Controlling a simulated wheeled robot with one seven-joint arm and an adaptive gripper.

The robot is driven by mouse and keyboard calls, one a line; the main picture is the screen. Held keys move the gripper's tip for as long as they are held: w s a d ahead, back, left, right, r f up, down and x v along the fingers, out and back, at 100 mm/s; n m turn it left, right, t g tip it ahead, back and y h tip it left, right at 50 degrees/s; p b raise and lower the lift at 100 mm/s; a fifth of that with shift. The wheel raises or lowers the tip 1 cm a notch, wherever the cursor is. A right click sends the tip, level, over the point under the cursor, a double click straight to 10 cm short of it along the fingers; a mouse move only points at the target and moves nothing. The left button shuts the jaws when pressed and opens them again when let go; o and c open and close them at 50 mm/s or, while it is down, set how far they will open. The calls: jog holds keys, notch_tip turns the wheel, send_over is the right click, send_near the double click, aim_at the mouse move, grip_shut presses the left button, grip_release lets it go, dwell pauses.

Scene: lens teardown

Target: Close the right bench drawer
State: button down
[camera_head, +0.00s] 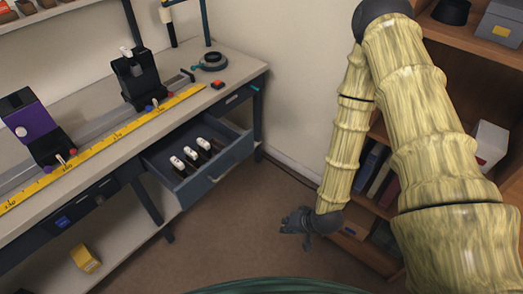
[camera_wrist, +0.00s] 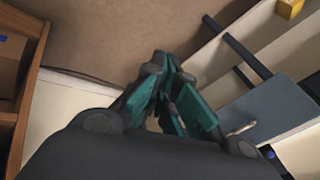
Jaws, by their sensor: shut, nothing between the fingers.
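The bench drawer (camera_head: 217,177) is pulled out from under the right end of the workbench in the head view. My gripper (camera_head: 297,222) is shut and empty. It hangs low, to the right of the drawer and apart from it, near the bookshelf. In the wrist view its teal fingers (camera_wrist: 166,62) meet at the tips.
The workbench (camera_head: 235,78) carries a yellow ruler (camera_head: 100,146), dark instruments on a rail and a tape-like ring (camera_head: 211,62). A bookshelf (camera_head: 352,243) with books stands at the right, behind my arm. A yellow box (camera_head: 85,258) lies under the bench. Floor between drawer and bookshelf is clear.

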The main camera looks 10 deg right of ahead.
jog(key=w+d+m+t+y+b, duration=0.25)
jog(key=w+m+t+b, duration=0.2)
jog(key=w+b, duration=0.75)
jog(key=w+d+r+m+t+y+b, duration=0.1)
jog(key=w+d+r+t+y+b, duration=0.1)
jog(key=w+r+t+b, duration=0.3)
jog(key=w+d+r+m+y+b, duration=0.1)
jog(key=w+d+r+y, duration=0.15)
jog(key=w, duration=0.45)
jog(key=b+x, duration=0.1)
jog(key=x, duration=1.2)
jog(key=shift+w, duration=0.2)
jog(key=shift+a+f+n, duration=0.1)
jog(key=shift+n, duration=0.15)
